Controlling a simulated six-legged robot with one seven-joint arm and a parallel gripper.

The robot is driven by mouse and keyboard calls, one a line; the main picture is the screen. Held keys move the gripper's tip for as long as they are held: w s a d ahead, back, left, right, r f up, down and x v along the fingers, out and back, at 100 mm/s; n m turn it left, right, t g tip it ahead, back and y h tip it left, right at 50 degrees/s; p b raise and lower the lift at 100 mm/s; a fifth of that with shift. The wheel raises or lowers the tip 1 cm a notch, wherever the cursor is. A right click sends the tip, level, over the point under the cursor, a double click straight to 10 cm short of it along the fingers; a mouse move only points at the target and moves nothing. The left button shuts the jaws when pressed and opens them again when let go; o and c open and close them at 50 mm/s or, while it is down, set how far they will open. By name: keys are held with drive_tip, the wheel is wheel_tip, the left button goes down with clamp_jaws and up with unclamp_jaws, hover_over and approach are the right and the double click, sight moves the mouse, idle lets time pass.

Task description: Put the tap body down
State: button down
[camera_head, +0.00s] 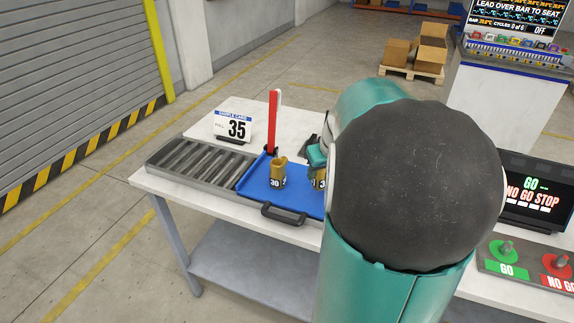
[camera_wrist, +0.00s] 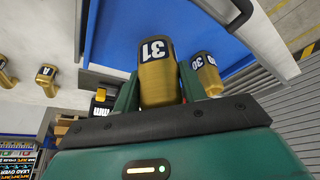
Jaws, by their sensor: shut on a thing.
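My gripper (camera_wrist: 157,88) is shut on a brass tap body with a dark cap marked 31 (camera_wrist: 158,78). In the head view my arm hides most of this tap body; only a sliver (camera_head: 318,178) shows under a teal finger. A second brass tap body, marked 30 (camera_head: 278,172), stands upright on the blue tray (camera_head: 301,206), and it also shows right of my gripper in the wrist view (camera_wrist: 208,74). The held body is over or on the tray; I cannot tell if its base touches.
A grey roller rack (camera_head: 198,167) lies left of the tray. A red upright bar (camera_head: 273,122) and a sample card reading 35 (camera_head: 234,126) stand behind. GO (camera_head: 507,255) and NO GO (camera_head: 558,266) buttons are at right. A brass piece marked A (camera_wrist: 46,78) shows in the wrist view.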

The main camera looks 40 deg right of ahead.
drive_tip(key=w+f, duration=0.1)
drive_tip(key=w+d+f, duration=0.1)
drive_tip(key=shift+w+f, duration=0.15)
drive_tip(key=shift+f, duration=1.7)
drive_tip(key=shift+f, duration=0.1)
drive_tip(key=c, duration=0.8)
unclamp_jaws()
drive_tip(key=shift+f, duration=0.1)
drive_tip(key=v, duration=1.2)
drive_tip(key=a+r+n, duration=0.2)
drive_tip(key=a+r, duration=0.1)
drive_tip(key=a, duration=1.5)
drive_tip(key=shift+n+t+y, duration=0.6)
drive_tip(key=shift+n+y, duration=0.1)
drive_tip(key=shift+n, duration=0.1)
drive_tip(key=s+a, duration=0.2)
drive_tip(key=a, duration=0.3)
drive_tip(key=s+a, duration=0.2)
drive_tip(key=a, duration=0.2)
drive_tip(key=s+a+f, duration=0.1)
drive_tip(key=s+a, duration=0.2)
drive_tip(key=a, duration=0.2)
drive_tip(key=shift+s+a, duration=0.1)
drive_tip(key=shift+a, duration=0.3)
